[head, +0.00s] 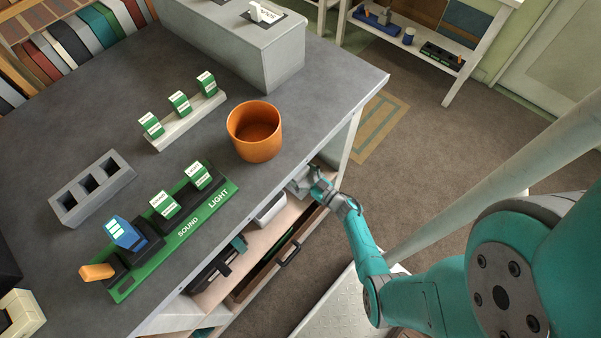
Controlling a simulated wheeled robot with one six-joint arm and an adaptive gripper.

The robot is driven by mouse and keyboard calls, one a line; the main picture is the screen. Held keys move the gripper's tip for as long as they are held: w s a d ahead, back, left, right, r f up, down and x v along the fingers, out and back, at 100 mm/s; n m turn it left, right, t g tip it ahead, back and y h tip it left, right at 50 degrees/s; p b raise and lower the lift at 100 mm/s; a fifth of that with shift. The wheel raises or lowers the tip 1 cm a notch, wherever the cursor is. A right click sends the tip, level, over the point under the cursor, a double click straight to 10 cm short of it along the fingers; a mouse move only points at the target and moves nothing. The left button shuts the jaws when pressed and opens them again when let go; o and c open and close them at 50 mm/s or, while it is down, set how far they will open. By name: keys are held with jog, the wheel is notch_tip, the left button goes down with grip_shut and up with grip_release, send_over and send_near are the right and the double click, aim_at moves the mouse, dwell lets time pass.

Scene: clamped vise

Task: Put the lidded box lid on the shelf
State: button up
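My gripper (303,183) reaches in under the table's right edge, at the open shelf (259,235) below the tabletop. The edge and my wrist hide its fingertips, so I cannot tell whether it is open or holds anything. A white box-like thing (270,207) lies on this shelf, left of and apart from my gripper; I cannot tell if it is the lidded box or its lid. A large grey box (240,45) stands at the back of the table with a white labelled tab on its dark top plate. No separate lid is clearly visible.
On the table (330,75) stand an orange pot (254,131), a green SOUND/LIGHT board (170,230), a pale rack (186,122) with green-and-white blocks and a grey three-slot block (91,188). A drawer (280,255) sticks out below. A white side shelf (420,40) stands at the back right.

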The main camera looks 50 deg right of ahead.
jog(key=shift+r, duration=0.15)
jog(key=s, duration=1.2)
jog(key=s+a+r+h, duration=0.1)
jog(key=s+a+r, duration=0.2)
jog(key=a+r, duration=0.3)
jog(key=s+a+r+h, duration=0.2)
jog(key=s+a+r, duration=0.1)
jog(key=a+r, duration=0.3)
jog(key=s+a+r+g+y, duration=0.1)
jog(key=s+a+r, duration=0.3)
jog(key=s+r, duration=0.3)
jog(key=s+a+r+g+y, duration=0.1)
jog(key=s+a+r, duration=0.3)
jog(key=r, duration=1)
jog(key=s+g, duration=0.1)
jog(key=s, duration=0.2)
jog(key=shift+s+r, duration=0.15)
jog(key=shift+r, duration=0.2)
